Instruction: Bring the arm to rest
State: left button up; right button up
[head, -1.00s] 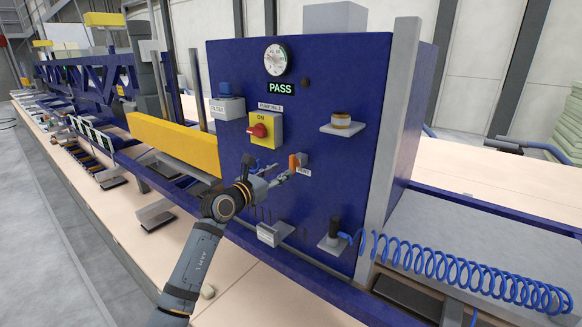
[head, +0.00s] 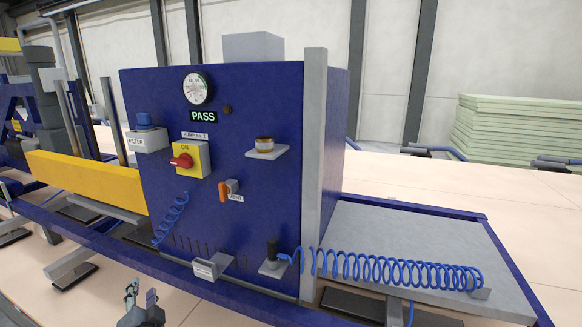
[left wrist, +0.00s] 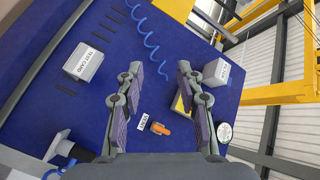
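My left gripper (head: 142,293) shows at the bottom edge of the head view, below and in front of the blue panel (head: 262,130). In the left wrist view its two fingers (left wrist: 159,72) stand apart with nothing between them. The orange vent handle (head: 224,191) is on the panel, clear of the gripper; it also shows in the left wrist view (left wrist: 160,128). Most of my left arm is out of the head view. My right gripper is in neither view.
The panel carries a yellow box with a red knob (head: 184,160), a gauge (head: 197,88), a lit PASS sign (head: 203,116) and a filter (head: 146,137). A blue coiled hose (head: 400,268) runs right from the panel. A yellow beam (head: 85,182) lies left. Green boards (head: 515,135) are stacked behind.

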pick_arm(q)
jog(key=s+d+f+n+g+h, duration=0.2)
jog(key=s+d+f+g+h, duration=0.25)
jog(key=s+f, duration=0.5)
jog(key=s+d+f+n+g+h, duration=0.3)
jog(key=s+d+f+g, duration=0.3)
jog(key=s+f, duration=0.35)
jog(key=s+a+f+g+b, duration=0.15)
jog(key=f+b, duration=0.25)
jog(key=f, duration=1.2)
jog(key=s+a+f+b, duration=0.1)
jog(key=s+f+b, duration=0.15)
jog(key=f, duration=1.35)
jog(key=s+f+b, duration=0.3)
jog(key=s+f, duration=0.6)
jog(key=f, duration=0.2)
jog(key=s+f+g+b, duration=0.1)
jog(key=s+f+b, duration=0.2)
jog(key=s+f, duration=0.6)
notch_tip(320, 180, down, 3)
jog(key=shift+s+a+f+b, duration=0.15)
jog(key=shift+s+a+b, duration=0.15)
jog(key=shift+a, duration=0.1)
